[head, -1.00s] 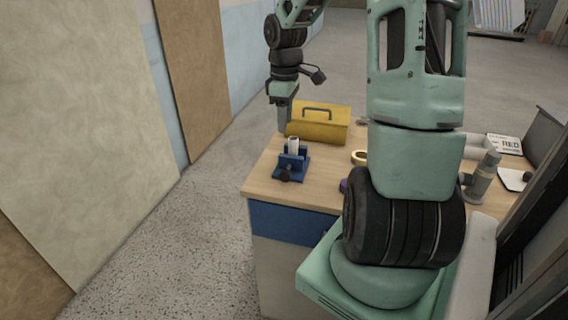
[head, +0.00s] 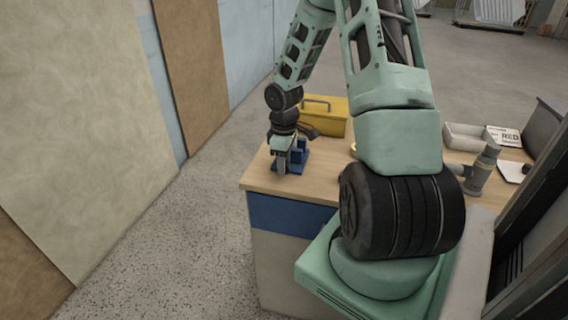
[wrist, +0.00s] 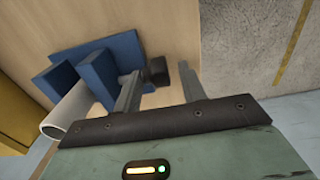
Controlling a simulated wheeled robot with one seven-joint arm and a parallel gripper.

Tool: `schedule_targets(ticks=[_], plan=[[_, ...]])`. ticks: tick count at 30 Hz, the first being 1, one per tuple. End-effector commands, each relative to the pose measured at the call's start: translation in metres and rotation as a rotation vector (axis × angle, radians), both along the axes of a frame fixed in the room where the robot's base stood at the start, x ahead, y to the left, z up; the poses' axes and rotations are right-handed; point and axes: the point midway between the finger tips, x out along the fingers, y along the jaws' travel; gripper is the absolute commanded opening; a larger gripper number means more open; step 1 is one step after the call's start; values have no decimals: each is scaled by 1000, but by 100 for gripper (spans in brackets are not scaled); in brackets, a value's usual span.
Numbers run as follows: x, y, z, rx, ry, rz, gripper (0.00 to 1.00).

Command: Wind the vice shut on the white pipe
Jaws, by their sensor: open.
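The blue vice (head: 304,157) stands on the near-left part of the bench, partly hidden behind my gripper in the head view. In the wrist view the vice (wrist: 100,78) shows its blue jaws at the left, with the end of the white pipe (wrist: 62,113) beside and between them. I cannot tell whether the jaws touch the pipe. The vice's dark handle (wrist: 157,71) lies between the tips of my gripper's fingers. My gripper (head: 283,168) points down at the vice's front; its two fingers (wrist: 160,80) are apart. The head view hides the pipe and handle.
A yellow toolbox (head: 325,118) stands just behind the vice. A grey pipe fitting (head: 481,172) and a grey tray (head: 464,136) are farther right on the bench (head: 325,183). The bench's left edge is close to the vice.

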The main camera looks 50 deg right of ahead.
Motion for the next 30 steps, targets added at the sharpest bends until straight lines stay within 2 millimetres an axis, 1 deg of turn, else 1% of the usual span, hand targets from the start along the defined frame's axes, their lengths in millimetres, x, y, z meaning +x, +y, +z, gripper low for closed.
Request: schedule_targets(ticks=[3, 11, 12, 15, 23, 30], plan=[[0, 0, -5, 0, 1, 2, 41], [0, 0, -5, -1, 0, 1, 41], [0, 0, -5, -1, 0, 1, 30], [0, 0, -5, 0, 0, 1, 4], [-2, 2, -5, 7, -4, 2, 4], [-5, 3, -2, 44, -77, -2, 4]])
